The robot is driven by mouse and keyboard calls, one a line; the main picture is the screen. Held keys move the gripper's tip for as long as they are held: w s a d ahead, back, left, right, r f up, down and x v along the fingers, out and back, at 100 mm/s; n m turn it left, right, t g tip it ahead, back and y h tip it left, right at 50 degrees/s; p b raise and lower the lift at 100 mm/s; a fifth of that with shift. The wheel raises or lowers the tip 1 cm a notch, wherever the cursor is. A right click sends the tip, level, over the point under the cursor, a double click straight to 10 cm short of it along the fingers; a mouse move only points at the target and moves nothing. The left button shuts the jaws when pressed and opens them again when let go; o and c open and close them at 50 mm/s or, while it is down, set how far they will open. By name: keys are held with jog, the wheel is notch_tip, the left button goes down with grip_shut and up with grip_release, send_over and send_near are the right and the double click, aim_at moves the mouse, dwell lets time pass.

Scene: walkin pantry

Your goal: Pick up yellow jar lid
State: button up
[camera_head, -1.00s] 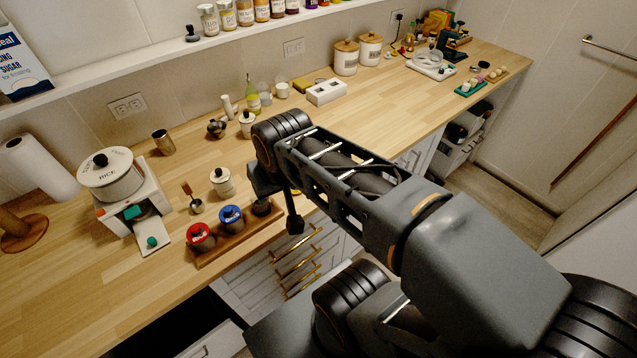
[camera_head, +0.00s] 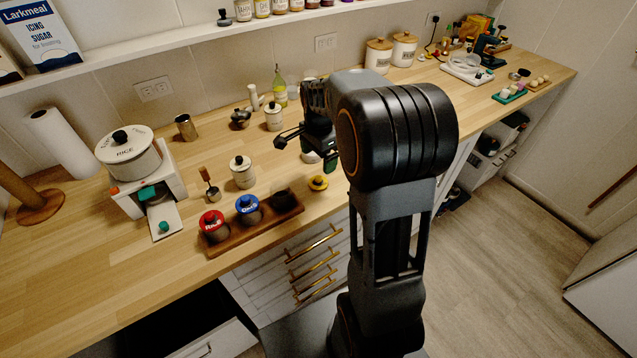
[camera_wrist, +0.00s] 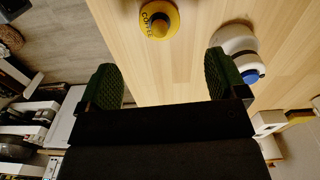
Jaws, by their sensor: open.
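The yellow jar lid (camera_head: 318,183) lies on the wooden counter near its front edge, right of the jar tray. In the wrist view the yellow lid (camera_wrist: 159,19) shows at the top, a round disc with a knob and dark lettering. My gripper (camera_head: 318,165) is over the counter just behind the lid in the head view, partly hidden by my arm. In the wrist view my gripper's green-padded fingers (camera_wrist: 170,82) are wide apart with nothing between them. The lid is beyond the fingertips, untouched.
A wooden tray (camera_head: 252,226) holds a red-lidded jar (camera_head: 213,226), a blue-lidded jar (camera_head: 248,208) and a dark open jar. A white round object with a blue part (camera_wrist: 238,50) is close to the right finger. A cream canister (camera_head: 242,172) stands behind the tray.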

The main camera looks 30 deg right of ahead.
aim_at(318, 177)
jog(key=shift+f+p, duration=0.45)
jog(key=shift+f, duration=3.95)
jog(key=shift+c, duration=0.5)
jog(key=c, duration=0.9)
